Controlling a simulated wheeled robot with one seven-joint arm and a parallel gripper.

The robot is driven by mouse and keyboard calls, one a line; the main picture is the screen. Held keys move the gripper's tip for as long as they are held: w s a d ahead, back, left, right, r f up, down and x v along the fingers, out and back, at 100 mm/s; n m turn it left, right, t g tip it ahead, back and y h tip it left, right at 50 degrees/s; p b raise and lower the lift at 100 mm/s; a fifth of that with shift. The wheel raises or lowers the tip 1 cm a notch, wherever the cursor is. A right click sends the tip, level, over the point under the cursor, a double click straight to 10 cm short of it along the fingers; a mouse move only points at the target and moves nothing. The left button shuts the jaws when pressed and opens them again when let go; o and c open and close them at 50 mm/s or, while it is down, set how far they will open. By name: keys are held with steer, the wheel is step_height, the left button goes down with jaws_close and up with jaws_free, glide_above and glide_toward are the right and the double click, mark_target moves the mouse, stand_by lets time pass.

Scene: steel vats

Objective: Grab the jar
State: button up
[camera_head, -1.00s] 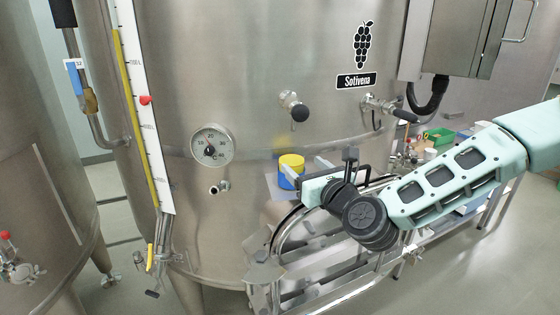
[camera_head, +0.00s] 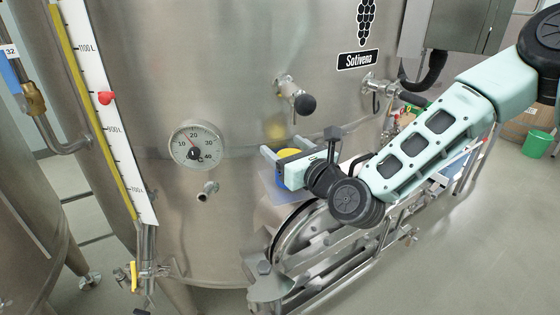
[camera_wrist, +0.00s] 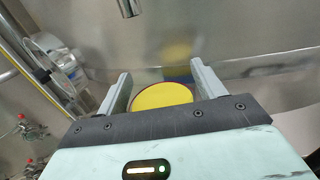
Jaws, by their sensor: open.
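The jar (camera_head: 287,154) has a yellow lid and a blue body, and it stands on a small ledge in front of the steel vat. My gripper (camera_head: 273,157) is at the jar and hides part of it in the head view. In the wrist view, the yellow lid (camera_wrist: 162,95) lies between the two grey fingers (camera_wrist: 160,85), with a gap on each side. The gripper is open. The jar's lower part is hidden in the wrist view.
The large vat (camera_head: 230,70) rises close behind the jar. A valve with a black knob (camera_head: 304,103) sticks out above it, and a dial gauge (camera_head: 195,146) is to the left. A metal frame (camera_head: 330,255) lies below my arm.

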steer(key=c, duration=0.9)
steer(key=shift+r, duration=0.1)
steer(key=shift+c, duration=0.8)
steer(key=shift+r, duration=0.15)
